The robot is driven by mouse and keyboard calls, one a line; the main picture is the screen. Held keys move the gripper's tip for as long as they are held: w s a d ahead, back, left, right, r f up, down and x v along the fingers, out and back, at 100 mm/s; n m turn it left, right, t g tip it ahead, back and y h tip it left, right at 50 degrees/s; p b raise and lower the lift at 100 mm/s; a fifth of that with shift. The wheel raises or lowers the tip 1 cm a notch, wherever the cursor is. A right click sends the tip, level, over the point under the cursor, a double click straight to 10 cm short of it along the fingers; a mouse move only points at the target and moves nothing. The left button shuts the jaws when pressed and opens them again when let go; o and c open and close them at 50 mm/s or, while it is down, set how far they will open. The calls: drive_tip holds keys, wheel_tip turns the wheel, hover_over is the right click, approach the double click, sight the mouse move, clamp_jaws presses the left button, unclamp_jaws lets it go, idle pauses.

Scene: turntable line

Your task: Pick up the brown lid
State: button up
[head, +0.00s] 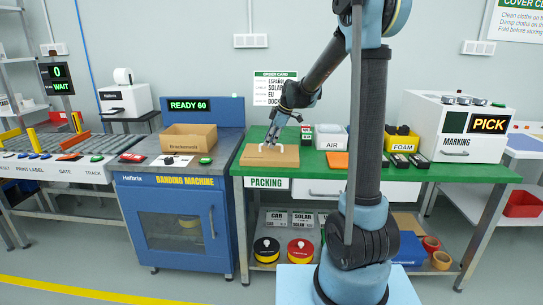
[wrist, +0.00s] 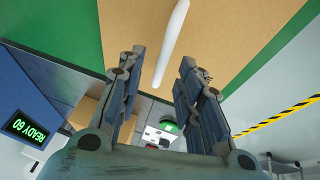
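The brown lid (head: 270,158) is a flat brown panel on the green packing table, near its left end. A white handle (wrist: 171,42) stands on it. In the wrist view the lid (wrist: 232,35) fills the upper middle. My gripper (head: 273,141) is over the lid, pointing down. In the wrist view my gripper (wrist: 163,58) is open, with the white handle showing between its two fingers. A gap shows on each side of the handle. I cannot tell how far down the fingers reach beside it.
An open cardboard box (head: 188,138) sits on the blue banding machine (head: 175,220) to the left. A white drawer unit (head: 327,188) hangs under the table. An orange item (head: 338,160), a white bin (head: 331,137) and a yellow foam bin (head: 401,141) lie to the right.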

drive_tip(key=shift+x, duration=1.05)
clamp_jaws()
drive_tip(key=shift+r, duration=0.1)
